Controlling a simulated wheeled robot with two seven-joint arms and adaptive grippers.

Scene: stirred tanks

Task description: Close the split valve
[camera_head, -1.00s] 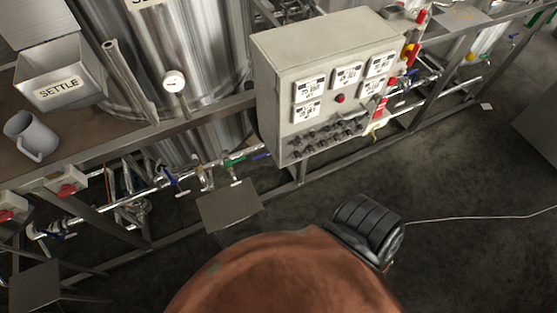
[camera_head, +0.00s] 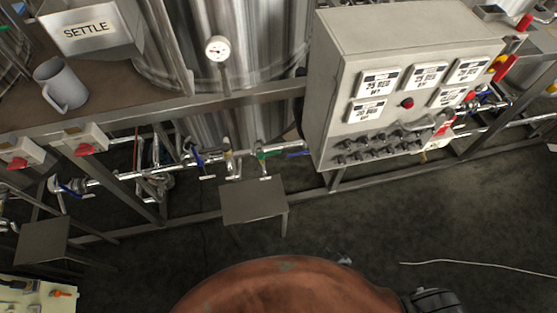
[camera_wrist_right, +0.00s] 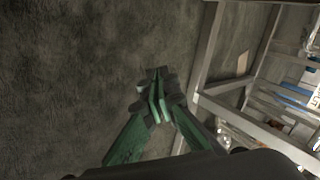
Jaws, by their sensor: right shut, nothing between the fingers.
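Several small valves sit on the steel pipe run below the tank in the head view. One has a blue handle (camera_head: 196,157), one a pale tan body (camera_head: 228,156), and one a green handle (camera_head: 263,155). No label tells which is the split valve, and their settings are too small to read. My right gripper (camera_wrist_right: 158,96) is shut and empty in the right wrist view, over bare floor beside a metal frame. In the head view it is mostly hidden, and I cannot make out its fingers. My left gripper is not in view.
A grey control box (camera_head: 400,85) with displays and knobs stands right of the valves. A small metal plate (camera_head: 253,203) juts out below them. The tank (camera_head: 225,60) rises behind. A white cable (camera_head: 480,262) lies on open floor at right.

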